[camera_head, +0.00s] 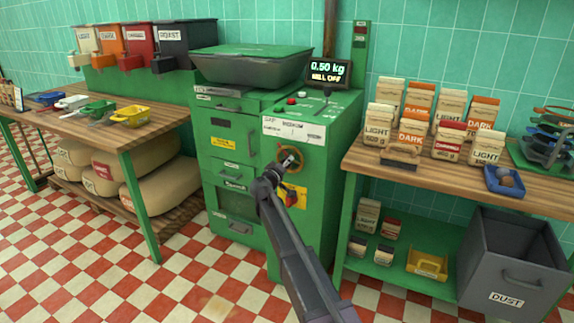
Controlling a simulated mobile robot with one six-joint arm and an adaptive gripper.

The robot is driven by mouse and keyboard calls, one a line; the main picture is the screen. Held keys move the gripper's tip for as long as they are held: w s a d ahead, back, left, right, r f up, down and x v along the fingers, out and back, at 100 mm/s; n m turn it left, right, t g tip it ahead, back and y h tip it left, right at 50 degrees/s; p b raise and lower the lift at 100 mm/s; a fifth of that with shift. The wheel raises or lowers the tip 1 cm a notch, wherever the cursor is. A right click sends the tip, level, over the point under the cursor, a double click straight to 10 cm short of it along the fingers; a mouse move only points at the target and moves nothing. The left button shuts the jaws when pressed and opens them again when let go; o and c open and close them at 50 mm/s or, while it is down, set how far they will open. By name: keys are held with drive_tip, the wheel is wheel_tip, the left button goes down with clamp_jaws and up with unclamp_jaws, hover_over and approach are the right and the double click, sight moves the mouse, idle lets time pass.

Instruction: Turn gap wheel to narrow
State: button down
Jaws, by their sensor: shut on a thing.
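The green mill (230,150) stands in the middle against the tiled wall. On its front right face, below a white label plate (295,130), is the gap wheel, a brass-coloured ring (299,156) around a grey centre. My gripper (272,176) reaches up from below and is shut at the wheel's lower left rim. The jaws are small and dark here, so their exact hold is hard to see. The plate's lettering is too small to read surely. A display (329,73) on top reads 0.50 kg and MILL OFF.
A wooden bench (530,195) with coffee bags is at right, above a grey dust bin (510,265). Another bench (155,122) is at left. Checkered floor is clear in front.

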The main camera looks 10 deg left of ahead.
drive_tip(key=shift+d, duration=0.3)
drive_tip(key=shift+c, duration=0.4)
unclamp_jaws()
drive_tip(key=shift+s+a, duration=0.1)
drive_tip(key=shift+s, duration=0.05)
drive_tip(key=shift+a, duration=0.15)
drive_tip(key=shift+s, duration=0.1)
drive_tip(key=v, duration=0.7)
drive_tip(key=shift+s, duration=0.25)
drive_tip(key=shift+a, duration=0.15)
